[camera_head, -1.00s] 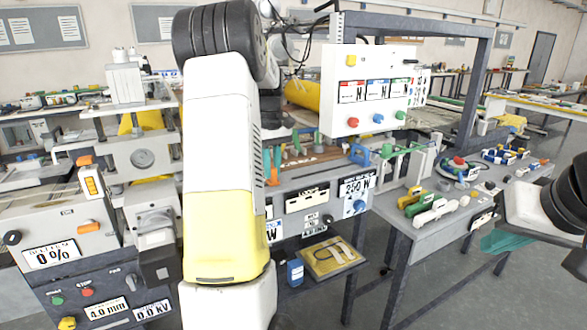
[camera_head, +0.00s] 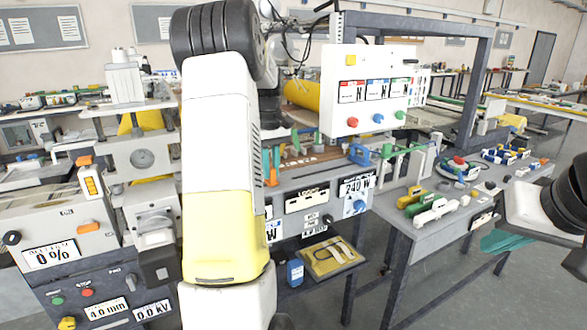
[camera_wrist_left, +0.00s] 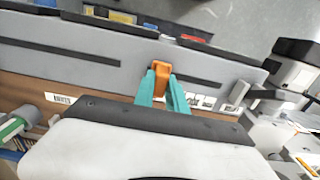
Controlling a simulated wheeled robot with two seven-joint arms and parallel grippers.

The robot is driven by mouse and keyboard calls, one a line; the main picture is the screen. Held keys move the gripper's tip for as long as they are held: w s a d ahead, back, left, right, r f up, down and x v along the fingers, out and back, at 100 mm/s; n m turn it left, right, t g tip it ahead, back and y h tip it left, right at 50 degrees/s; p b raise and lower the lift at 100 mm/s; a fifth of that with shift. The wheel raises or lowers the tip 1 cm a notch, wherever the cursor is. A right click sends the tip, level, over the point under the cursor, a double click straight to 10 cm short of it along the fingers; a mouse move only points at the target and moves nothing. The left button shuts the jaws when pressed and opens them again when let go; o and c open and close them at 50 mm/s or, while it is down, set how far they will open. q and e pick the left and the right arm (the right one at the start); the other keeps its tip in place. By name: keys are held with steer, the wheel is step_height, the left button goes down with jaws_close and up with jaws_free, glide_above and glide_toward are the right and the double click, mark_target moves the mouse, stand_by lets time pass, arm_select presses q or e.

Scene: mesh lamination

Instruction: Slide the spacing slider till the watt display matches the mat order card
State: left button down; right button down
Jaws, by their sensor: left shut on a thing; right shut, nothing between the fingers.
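The watt display (camera_head: 356,186) on the front of the bench reads 240 W. A white card (camera_head: 273,231) ending in "W" is mostly hidden behind my left arm; I cannot tell whether it is the mat order card. My left gripper (camera_head: 271,162) is shut on the orange slider knob (camera_head: 271,178) at the bench edge. In the left wrist view its teal fingers (camera_wrist_left: 164,90) hold the orange knob (camera_wrist_left: 162,66) beside a dark slot. My right gripper (camera_head: 503,242) is shut and empty at the right, over the floor, away from the bench.
A white panel (camera_head: 368,90) with three red, blue and green knobs stands above the bench. A side table (camera_head: 445,236) with coloured tools is at the right. A yellow mat sample (camera_head: 330,257) lies on a low shelf. A grey machine (camera_head: 65,230) stands at the left.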

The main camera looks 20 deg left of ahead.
arm_select(q)
steer(key=shift+s+a, duration=0.85)
steer(key=shift+s, duration=0.25)
steer(key=c, duration=1.4)
jaws_free()
steer(key=shift+o, duration=0.2)
step_height(320, 180, up, 8)
steer(key=shift+w+f, duration=0.1)
